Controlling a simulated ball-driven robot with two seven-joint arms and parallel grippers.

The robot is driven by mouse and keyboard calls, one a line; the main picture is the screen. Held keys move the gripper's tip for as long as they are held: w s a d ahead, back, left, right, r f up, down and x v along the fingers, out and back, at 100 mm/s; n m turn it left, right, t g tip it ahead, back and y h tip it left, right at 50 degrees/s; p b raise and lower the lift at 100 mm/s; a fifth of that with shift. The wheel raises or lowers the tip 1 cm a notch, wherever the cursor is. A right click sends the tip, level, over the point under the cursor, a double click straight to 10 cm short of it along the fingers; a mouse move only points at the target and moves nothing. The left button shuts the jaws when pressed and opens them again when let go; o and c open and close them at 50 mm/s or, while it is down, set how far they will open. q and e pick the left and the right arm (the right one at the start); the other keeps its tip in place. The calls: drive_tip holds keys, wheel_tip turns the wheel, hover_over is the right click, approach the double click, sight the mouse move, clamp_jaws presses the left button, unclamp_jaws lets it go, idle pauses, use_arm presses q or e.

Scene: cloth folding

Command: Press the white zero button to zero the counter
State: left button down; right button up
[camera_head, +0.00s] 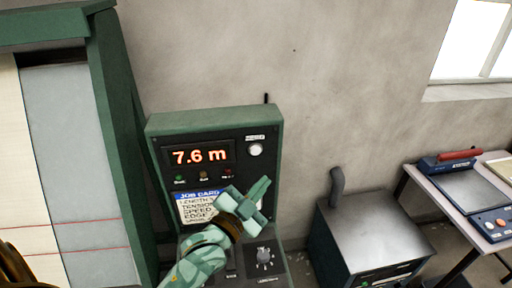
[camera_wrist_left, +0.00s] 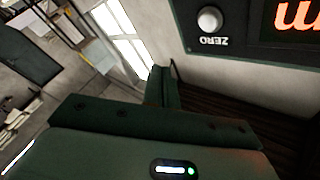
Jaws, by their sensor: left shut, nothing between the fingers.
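The white zero button (camera_head: 256,149) is a round knob at the upper right of the green counter box's dark panel, below a small label. It also shows at the top of the left wrist view (camera_wrist_left: 209,19), above the upside-down word ZERO. The counter display (camera_head: 199,155) reads 7.6 m in orange. My left gripper (camera_head: 265,184) is shut and empty, in front of the panel. In the head view its tips appear below the button, apart from it. In the left wrist view the shut fingers (camera_wrist_left: 161,84) also appear apart from the button. My right gripper is not in view.
A job card (camera_head: 195,208) is on the panel, partly hidden by my left gripper. A dark knob (camera_head: 264,256) sits on the lower panel. A metal-topped cabinet (camera_head: 372,235) and a table with a blue device (camera_head: 492,222) stand to the right.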

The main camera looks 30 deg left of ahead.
sight(255, 150)
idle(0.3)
use_arm(q)
drive_tip(key=shift+w+a+b, duration=0.35)
drive_tip(key=shift+w+a, duration=0.55)
drive_tip(key=shift+w, duration=0.25)
drive_tip(key=shift+w+a+b, duration=0.3)
drive_tip(key=shift+w+a, duration=0.55)
drive_tip(key=shift+w, duration=0.35)
drive_tip(key=shift+w+a+b, duration=0.35)
drive_tip(key=shift+w+a, duration=0.55)
drive_tip(key=shift+w, duration=0.25)
drive_tip(key=shift+w+a, duration=0.25)
drive_tip(key=shift+w, duration=0.05)
